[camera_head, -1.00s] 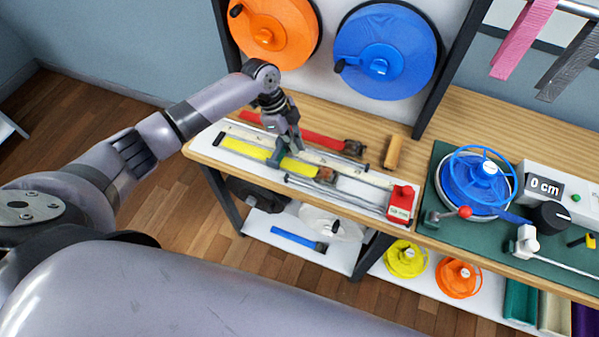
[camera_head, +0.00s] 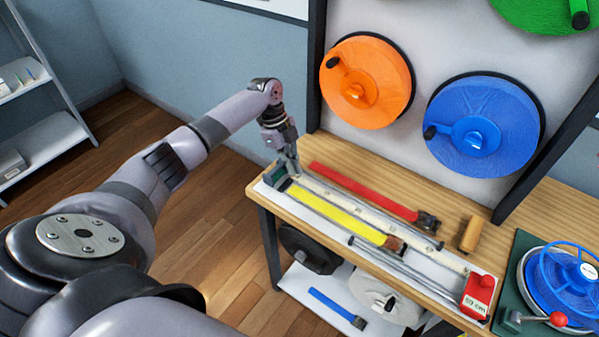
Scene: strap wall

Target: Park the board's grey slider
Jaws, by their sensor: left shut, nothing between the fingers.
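The white measuring board (camera_head: 455,262) lies along the front of the wooden bench, with metal rails on it. The grey-green slider (camera_head: 275,177) is at the board's left end, beside the end of the yellow strap (camera_head: 340,217). The yellow strap lies lengthwise on the board. My left gripper (camera_head: 292,164) is shut and empty, pointing down just right of the slider; I cannot tell if they touch. A red block (camera_head: 478,297) with a small label stands at the board's right end. My right gripper is not in view.
A red strap (camera_head: 360,190) lies behind the yellow one. A wooden block (camera_head: 470,234) stands to its right. Orange (camera_head: 368,90) and blue (camera_head: 485,105) reels hang on the back panel. A green mat (camera_head: 522,248) with a blue wheel is at far right.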

